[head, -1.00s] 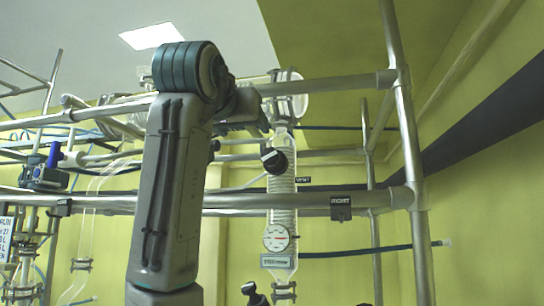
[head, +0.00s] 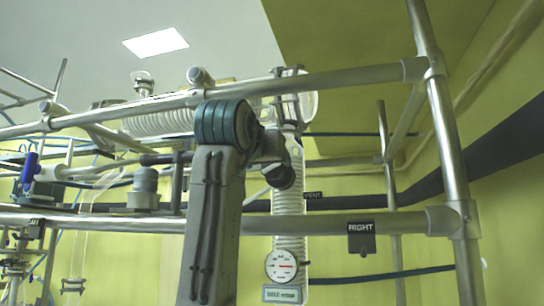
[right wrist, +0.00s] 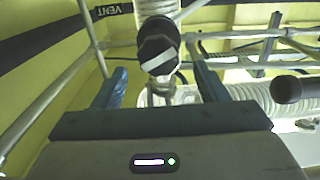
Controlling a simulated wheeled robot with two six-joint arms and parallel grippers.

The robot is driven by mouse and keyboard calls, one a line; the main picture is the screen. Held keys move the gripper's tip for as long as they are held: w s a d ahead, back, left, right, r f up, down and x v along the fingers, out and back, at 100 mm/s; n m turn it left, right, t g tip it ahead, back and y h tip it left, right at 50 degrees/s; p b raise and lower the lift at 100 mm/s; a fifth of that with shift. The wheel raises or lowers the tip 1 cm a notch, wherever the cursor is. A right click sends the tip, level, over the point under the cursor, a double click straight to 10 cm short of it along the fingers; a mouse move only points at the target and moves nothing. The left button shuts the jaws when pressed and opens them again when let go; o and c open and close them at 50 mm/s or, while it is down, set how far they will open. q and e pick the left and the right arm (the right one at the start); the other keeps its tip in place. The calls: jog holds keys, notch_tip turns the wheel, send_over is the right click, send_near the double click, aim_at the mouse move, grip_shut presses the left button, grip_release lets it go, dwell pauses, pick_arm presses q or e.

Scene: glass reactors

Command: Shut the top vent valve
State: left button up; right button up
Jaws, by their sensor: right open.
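The vent valve's black knob (head: 280,175) is on the glass column, left of the VENT label (head: 313,194), partly hidden by my right arm in the head view. In the right wrist view the knob (right wrist: 158,48) is dark with a broad white stripe, tilted slightly. My right gripper (right wrist: 158,66) is open, with one blue finger on each side of the knob in the picture. I see no contact between fingers and knob, and cannot tell the exact depth gap. The right fingers are not clear in the head view. My left gripper is not in view.
Metal rails and posts (head: 450,150) form a frame in front of and around the glassware. A round gauge (head: 281,265) is low on the column. A RIGHT tag (head: 361,237) hangs on the lower rail. A dark cylinder end (right wrist: 287,90) is right of my gripper.

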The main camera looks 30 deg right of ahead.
aim_at(271, 167)
jog(key=p+x, duration=0.1)
jog(key=x, duration=0.4)
jog(key=shift+w+d+f+p, duration=0.15)
jog(key=shift+d+p, duration=0.15)
jog(key=shift+p, duration=0.1)
jog(key=shift+w+d, duration=0.2)
jog(key=shift+d, duration=0.05)
jog(key=shift+a, duration=0.15)
jog(key=shift+s+a, duration=0.2)
jog(key=shift+d, duration=0.1)
jog(key=c, duration=1)
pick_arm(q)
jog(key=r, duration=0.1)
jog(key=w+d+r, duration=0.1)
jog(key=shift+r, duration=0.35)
